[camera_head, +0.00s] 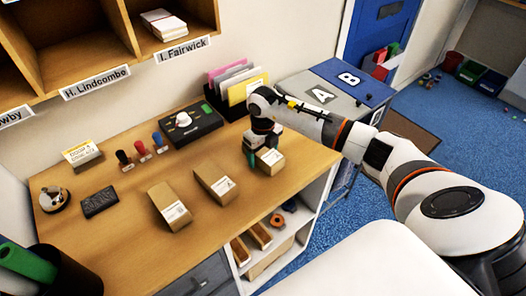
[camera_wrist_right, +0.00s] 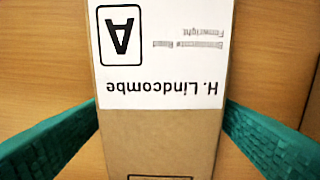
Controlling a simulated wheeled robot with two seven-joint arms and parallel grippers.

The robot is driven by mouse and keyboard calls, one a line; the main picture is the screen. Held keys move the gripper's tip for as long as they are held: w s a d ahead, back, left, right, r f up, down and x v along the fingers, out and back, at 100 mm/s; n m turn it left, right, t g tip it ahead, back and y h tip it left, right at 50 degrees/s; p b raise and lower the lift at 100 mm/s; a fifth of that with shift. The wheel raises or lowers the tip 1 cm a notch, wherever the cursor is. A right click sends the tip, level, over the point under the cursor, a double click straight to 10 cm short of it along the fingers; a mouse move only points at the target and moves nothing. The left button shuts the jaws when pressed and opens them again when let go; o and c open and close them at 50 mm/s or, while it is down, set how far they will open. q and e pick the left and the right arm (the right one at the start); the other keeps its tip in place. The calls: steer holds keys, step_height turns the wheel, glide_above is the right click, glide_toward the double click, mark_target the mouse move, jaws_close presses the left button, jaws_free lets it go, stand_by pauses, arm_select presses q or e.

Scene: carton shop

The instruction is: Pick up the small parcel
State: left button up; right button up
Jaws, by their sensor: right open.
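A small brown parcel (camera_head: 272,158) with a white label lies on the wooden desk near its right end. My right gripper (camera_head: 254,162) is over it, fingers pointing down. In the right wrist view the parcel (camera_wrist_right: 160,135) fills the middle, its label reading "H. Lindcombe" and a boxed "A", upside down. The teal fingers of my right gripper (camera_wrist_right: 162,112) are open, one on each side and very close to the parcel's sides; I cannot tell whether they touch. My left gripper is not in view.
Two other brown parcels, one in the middle (camera_head: 216,184) and one left of it (camera_head: 168,206), lie nearby on the desk (camera_head: 120,235). Stamps, a black device (camera_head: 188,126) and a folder rack (camera_head: 236,88) stand behind. Wooden pigeonholes (camera_head: 90,35) hang above; a dark bin (camera_head: 68,278) is front left.

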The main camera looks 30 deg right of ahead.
steer(key=shift+w, duration=0.1)
steer(key=c, duration=1.2)
